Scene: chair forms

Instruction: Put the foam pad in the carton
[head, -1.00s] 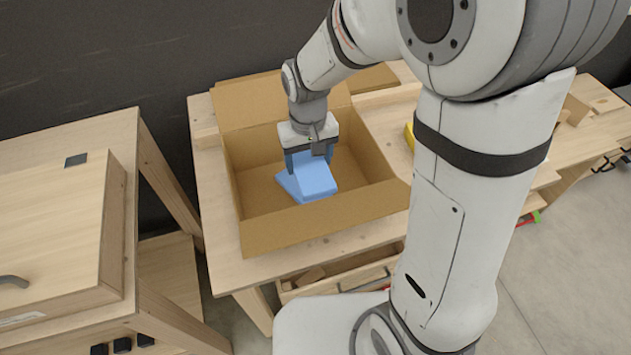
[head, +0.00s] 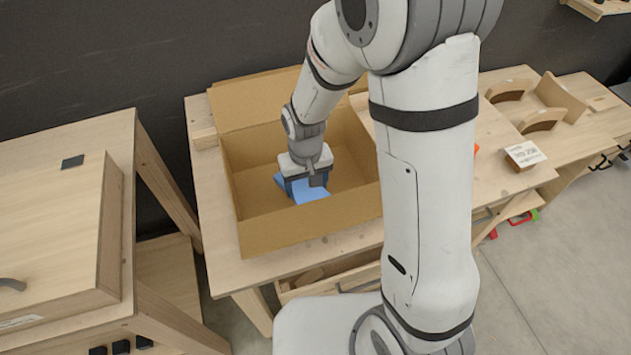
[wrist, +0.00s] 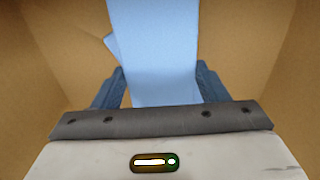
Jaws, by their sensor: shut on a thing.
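The light blue foam pad (head: 313,195) is inside the open cardboard carton (head: 310,224), low near its floor. My gripper (head: 304,188) reaches down into the carton and is shut on the pad. In the wrist view the pad (wrist: 152,45) runs between the two blue-grey fingers of my gripper (wrist: 160,75). A second blue corner (wrist: 110,42) shows beside and beneath the pad at the left; I cannot tell whether it is a separate pad. The pad's near end is partly hidden by the gripper.
The carton stands on a wooden bench (head: 222,272) with its back flap (head: 250,100) folded outward. A wooden cabinet (head: 60,225) stands at the left. Curved wooden parts (head: 510,89) and a small white sign (head: 525,153) are at the right.

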